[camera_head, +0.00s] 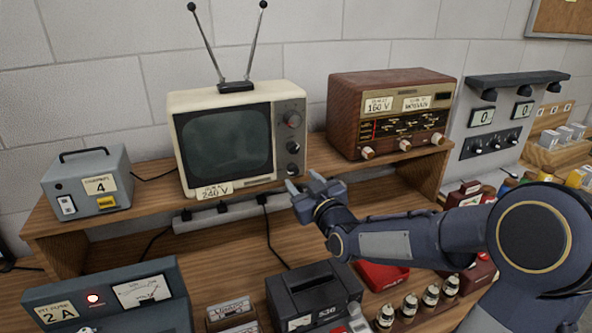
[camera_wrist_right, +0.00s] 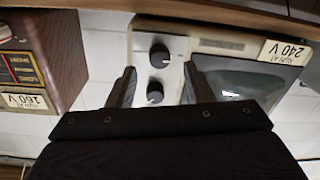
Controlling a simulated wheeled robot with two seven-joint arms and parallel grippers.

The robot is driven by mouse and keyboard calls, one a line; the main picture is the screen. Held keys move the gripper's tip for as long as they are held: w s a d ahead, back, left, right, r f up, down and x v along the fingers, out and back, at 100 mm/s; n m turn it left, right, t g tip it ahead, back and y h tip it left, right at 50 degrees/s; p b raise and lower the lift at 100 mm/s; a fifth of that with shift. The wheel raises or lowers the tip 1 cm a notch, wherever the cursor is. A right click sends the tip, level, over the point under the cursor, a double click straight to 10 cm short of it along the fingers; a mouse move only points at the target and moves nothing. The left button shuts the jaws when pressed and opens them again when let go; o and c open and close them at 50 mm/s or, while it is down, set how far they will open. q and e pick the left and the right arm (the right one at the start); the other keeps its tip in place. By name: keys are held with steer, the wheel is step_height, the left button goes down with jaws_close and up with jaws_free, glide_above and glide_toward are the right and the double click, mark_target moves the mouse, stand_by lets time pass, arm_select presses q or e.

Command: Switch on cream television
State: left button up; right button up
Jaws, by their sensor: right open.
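The cream television (camera_head: 232,139) stands on the wooden shelf in the head view, its screen (camera_head: 224,147) dark. Its grey control panel with several round knobs is on the right side of its front. A label on its lower front reads 240 V. My right gripper (camera_head: 308,186) is open and empty, in front of and below the panel. In the right wrist view, which is upside down, the open fingers (camera_wrist_right: 158,88) point at the television (camera_wrist_right: 222,40), with two black knobs (camera_wrist_right: 158,56) showing between them. My left gripper is not in view.
A wooden radio (camera_head: 388,112) labelled 160 V stands right of the television. A grey box (camera_head: 88,184) marked 4 stands to its left. A power strip (camera_head: 222,208) with plugs runs below the shelf edge. A black box (camera_head: 313,295) and several small items crowd the bench below my right arm.

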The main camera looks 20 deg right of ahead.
mark_target(295, 173)
steer(key=w+p, duration=0.1)
steer(key=w, duration=0.3)
steer(key=shift+w, duration=0.15)
steer(key=shift+d, duration=0.1)
steer(key=c, duration=1)
steer(key=shift+f+m+b, duration=0.1)
steer(key=shift+m+b, duration=0.2)
steer(key=shift+b, duration=0.2)
steer(key=m+b, duration=0.4)
steer(key=b, duration=0.3)
steer(key=m+b, duration=0.5)
steer(key=b, duration=0.2)
steer(key=shift+f+m, duration=0.2)
steer(key=shift+m, duration=0.1)
steer(key=shift+r+m+b, duration=0.1)
steer(key=shift+m+b, duration=0.85)
steer(key=shift+m, duration=0.25)
steer(key=shift+r+m+b, duration=0.1)
steer(key=shift+m+b, duration=0.5)
steer(key=shift+m, duration=0.6)
steer(key=shift+h, duration=0.3)
